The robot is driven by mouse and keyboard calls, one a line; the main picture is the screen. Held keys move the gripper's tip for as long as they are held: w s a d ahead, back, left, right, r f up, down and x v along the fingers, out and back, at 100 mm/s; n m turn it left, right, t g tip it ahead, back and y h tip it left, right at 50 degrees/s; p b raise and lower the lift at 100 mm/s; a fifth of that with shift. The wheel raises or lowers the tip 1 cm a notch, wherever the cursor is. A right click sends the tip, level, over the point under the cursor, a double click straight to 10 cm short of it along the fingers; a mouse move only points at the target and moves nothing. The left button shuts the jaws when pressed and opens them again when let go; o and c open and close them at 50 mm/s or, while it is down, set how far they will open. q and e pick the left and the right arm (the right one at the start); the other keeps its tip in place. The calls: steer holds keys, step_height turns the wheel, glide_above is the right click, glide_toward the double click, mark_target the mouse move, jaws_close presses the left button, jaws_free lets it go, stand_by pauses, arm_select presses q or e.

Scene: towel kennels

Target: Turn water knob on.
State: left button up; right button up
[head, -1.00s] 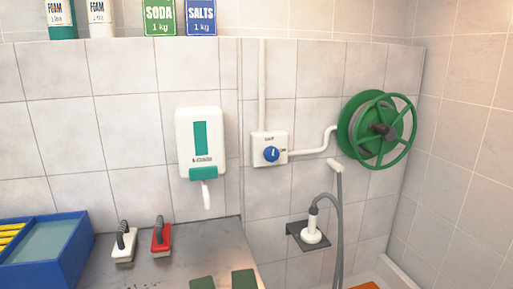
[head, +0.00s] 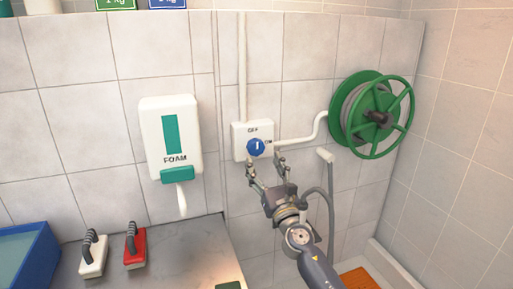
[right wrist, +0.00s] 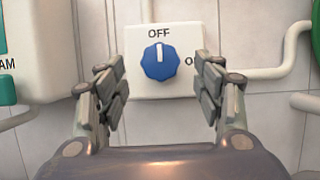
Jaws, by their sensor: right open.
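The blue water knob (head: 256,147) sits on a white wall plate (head: 240,137) in the head view. In the right wrist view the knob (right wrist: 160,62) has its white mark pointing up at the word OFF, with ON partly hidden at the right. My right gripper (head: 266,168) is open just below and in front of the knob. In the right wrist view its two fingers (right wrist: 160,85) stand on either side of the knob, apart from it, with nothing between them. My left gripper is not in view.
A foam dispenser (head: 171,135) hangs left of the plate. A green hose reel (head: 372,115) is mounted at the right, joined by a white pipe (head: 298,139). A white brush (head: 93,255) and a red brush (head: 135,248) lie on the counter (head: 190,262) below.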

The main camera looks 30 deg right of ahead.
mark_target(257, 149)
steer(key=x, duration=0.6)
steer(key=shift+w+f, duration=0.1)
steer(key=shift+w, duration=0.25)
steer(key=shift+d, duration=0.1)
steer(key=shift+c, duration=0.2)
steer(key=c, duration=1)
